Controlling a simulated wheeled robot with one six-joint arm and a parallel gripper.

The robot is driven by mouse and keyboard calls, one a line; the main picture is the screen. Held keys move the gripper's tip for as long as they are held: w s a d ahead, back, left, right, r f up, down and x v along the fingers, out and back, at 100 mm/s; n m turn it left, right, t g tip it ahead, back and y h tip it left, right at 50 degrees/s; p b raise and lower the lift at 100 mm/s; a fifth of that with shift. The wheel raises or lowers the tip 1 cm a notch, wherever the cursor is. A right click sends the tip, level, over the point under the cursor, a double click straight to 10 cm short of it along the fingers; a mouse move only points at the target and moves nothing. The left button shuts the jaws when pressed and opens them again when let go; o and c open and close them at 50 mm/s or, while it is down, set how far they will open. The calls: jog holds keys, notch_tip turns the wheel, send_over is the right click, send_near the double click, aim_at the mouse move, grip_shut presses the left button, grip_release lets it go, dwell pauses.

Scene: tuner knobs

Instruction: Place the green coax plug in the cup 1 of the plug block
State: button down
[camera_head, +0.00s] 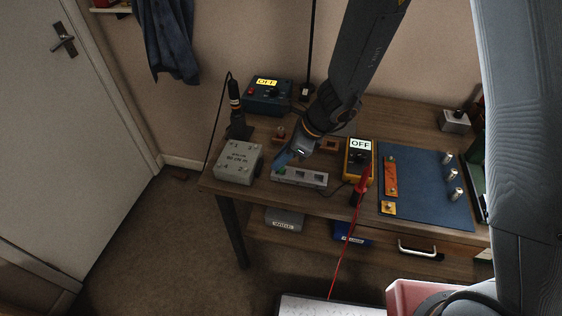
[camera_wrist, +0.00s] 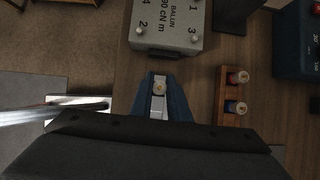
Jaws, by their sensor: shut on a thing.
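The plug block (camera_head: 312,180) is a pale grey bar with square cups near the table's front edge. My gripper (camera_head: 282,163) points down at its left end, with its blue fingers shut on the green coax plug.
The grey BALUN box (camera_head: 238,164) stands just left of the block. A wooden rack with two plugs (camera_wrist: 236,92) is behind the gripper. A yellow meter reading OFF (camera_head: 358,160) with a red probe and a blue mat (camera_head: 425,190) lie right.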

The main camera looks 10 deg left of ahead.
jog(key=shift+f, duration=0.75)
jog(key=shift+f, duration=0.1)
jog(key=c, duration=1.7)
grip_release()
jog(key=shift+d+r, duration=0.2)
jog(key=shift+r, duration=0.3)
jog(key=v, duration=1.1)
jog(key=shift+r, duration=0.1)
jog(key=shift+s, duration=0.1)
